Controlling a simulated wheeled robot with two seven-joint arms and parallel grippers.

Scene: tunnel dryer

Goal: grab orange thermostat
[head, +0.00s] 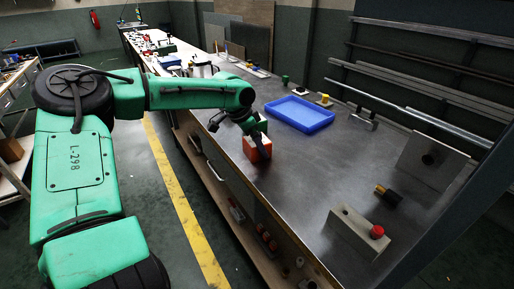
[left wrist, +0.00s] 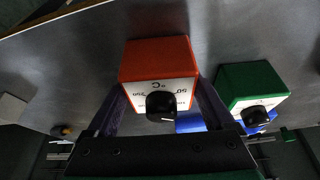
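The orange thermostat (head: 257,151) is an orange box near the table's left edge. In the left wrist view, the orange thermostat (left wrist: 157,58) shows a white dial face with a black knob. My left gripper (left wrist: 160,90) has one dark finger on each side of it, close to its sides; whether they press on it I cannot tell. In the head view my left gripper (head: 256,133) is right at the box, from above and behind. The box appears to stand on the table. My right gripper is in neither view.
A green thermostat (left wrist: 252,88) stands close beside the orange one in the left wrist view. A blue tray (head: 298,113) lies behind on the dark table (head: 310,165). A grey block with a red button (head: 352,232) and a yellow-black part (head: 387,194) stand to the right.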

